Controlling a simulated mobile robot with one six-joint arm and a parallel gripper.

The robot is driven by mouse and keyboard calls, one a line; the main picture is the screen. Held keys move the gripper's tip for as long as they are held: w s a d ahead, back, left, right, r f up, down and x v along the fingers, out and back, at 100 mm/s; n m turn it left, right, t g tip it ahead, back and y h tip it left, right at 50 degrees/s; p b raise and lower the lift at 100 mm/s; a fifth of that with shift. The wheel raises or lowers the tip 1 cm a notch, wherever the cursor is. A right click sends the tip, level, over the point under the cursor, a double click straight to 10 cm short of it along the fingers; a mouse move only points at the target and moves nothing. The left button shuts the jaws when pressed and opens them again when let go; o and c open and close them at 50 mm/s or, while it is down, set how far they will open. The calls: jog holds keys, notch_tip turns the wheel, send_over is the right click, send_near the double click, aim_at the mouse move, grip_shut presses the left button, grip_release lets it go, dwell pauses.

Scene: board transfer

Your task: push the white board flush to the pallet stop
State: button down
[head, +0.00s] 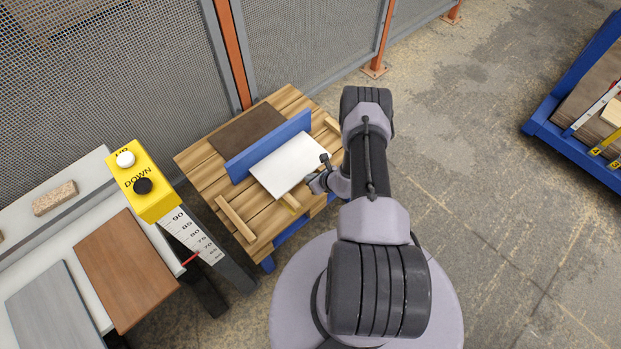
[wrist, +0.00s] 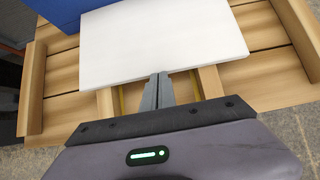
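The white board (head: 290,163) lies flat on the wooden pallet (head: 197,160), on the near side of the upright blue stop (head: 262,150). Its far edge is close to the stop; I cannot tell whether they touch. The white board (wrist: 165,42) fills the upper middle of the wrist view, with the blue stop (wrist: 62,12) behind its far left corner. My gripper (wrist: 160,78) has its fingers together, tips at the middle of the board's near edge. Whether they press on it is unclear. In the head view my gripper (head: 313,184) is partly hidden by its own arm.
A dark brown board (head: 247,130) lies behind the stop. Wooden rails (head: 236,218) stand on the pallet's sides. A yellow control post (head: 143,182) and a table with boards (head: 125,268) are at left, mesh fence behind. Floor at right is clear up to a blue-framed rack (head: 575,140).

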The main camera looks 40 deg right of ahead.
jog(key=shift+s+d+p, duration=0.1)
jog(key=shift+s+p, duration=0.3)
jog(key=shift+s, duration=0.85)
notch_tip(320, 180, up, 7)
jog(key=p, duration=0.5)
